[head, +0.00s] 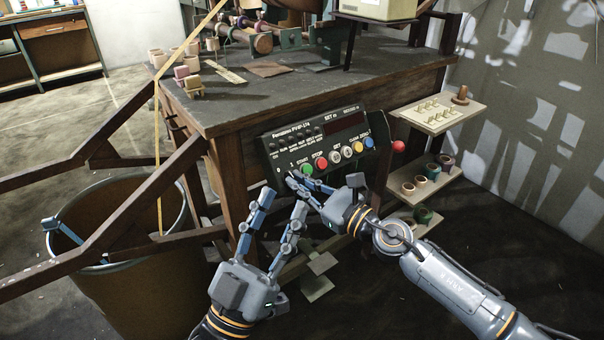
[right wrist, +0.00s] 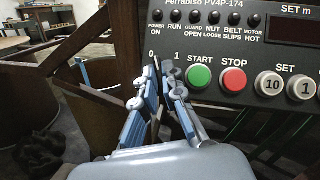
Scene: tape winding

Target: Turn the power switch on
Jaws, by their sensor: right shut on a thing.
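The black control panel (head: 318,140) is mounted on the front of the workbench. It also fills the upper right of the right wrist view (right wrist: 222,45). The power switch sits by the "0" and "1" marks at its left end and is mostly hidden by my fingers. My right gripper (head: 295,178) is at that spot, its fingers closed on the switch between the two marks in the right wrist view (right wrist: 161,68). Which mark the switch points to cannot be told. My left gripper (head: 285,193) is open and empty, below and left of the right one.
A green START button (right wrist: 199,78) and a red STOP button (right wrist: 234,80) are just right of my right fingers. A red knob (head: 398,147) sticks out at the panel's right. A large bin (head: 150,290) and wooden beams (head: 110,240) stand on the left. Shelves with tape rolls (head: 421,181) are right.

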